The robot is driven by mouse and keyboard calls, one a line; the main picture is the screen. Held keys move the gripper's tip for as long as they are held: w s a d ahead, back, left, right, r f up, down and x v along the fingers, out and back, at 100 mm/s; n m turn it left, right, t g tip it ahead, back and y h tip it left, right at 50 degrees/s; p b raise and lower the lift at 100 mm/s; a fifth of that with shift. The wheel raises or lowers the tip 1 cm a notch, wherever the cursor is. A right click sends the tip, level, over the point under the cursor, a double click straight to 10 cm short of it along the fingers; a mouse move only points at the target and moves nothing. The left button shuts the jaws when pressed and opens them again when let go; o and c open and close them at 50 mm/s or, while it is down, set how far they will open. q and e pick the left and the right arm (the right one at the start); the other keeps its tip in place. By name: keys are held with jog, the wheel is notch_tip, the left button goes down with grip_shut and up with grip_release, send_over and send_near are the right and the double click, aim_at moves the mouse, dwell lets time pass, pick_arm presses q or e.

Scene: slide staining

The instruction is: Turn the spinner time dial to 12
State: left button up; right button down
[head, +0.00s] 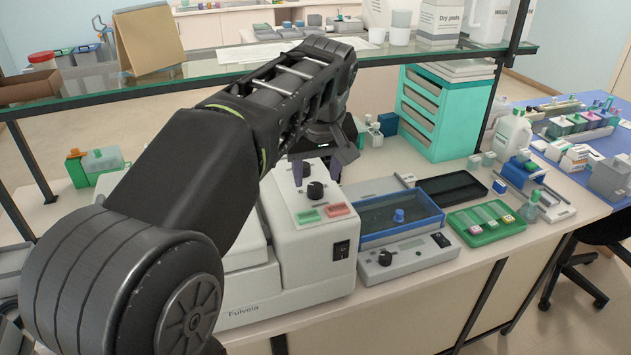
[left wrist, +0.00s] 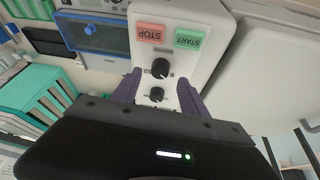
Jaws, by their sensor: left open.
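The white spinner (head: 325,245) stands on the bench below my left arm. Its sloped panel carries a green START button (left wrist: 189,40) and a red STOP button (left wrist: 150,33). Two black dials are on the panel: a larger one (left wrist: 160,68) nearer the buttons and a smaller one (left wrist: 157,94) farther from them. Their labels and settings are too small to read. My left gripper (left wrist: 158,92) is open over the panel, its purple fingers on either side of the smaller dial; contact cannot be told. In the head view the larger dial (head: 315,190) shows just below the fingers.
A glass shelf (head: 230,72) runs above and behind my left arm. Right of the spinner are a blue-rimmed tray (head: 400,236), a grey device with a black knob (head: 386,258), a green slide tray (head: 462,235) and a teal drawer rack (head: 440,125).

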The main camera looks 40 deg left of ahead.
aim_at(315, 186)
pick_arm(q)
jog(key=x, duration=0.4)
grip_shut()
dwell(0.5)
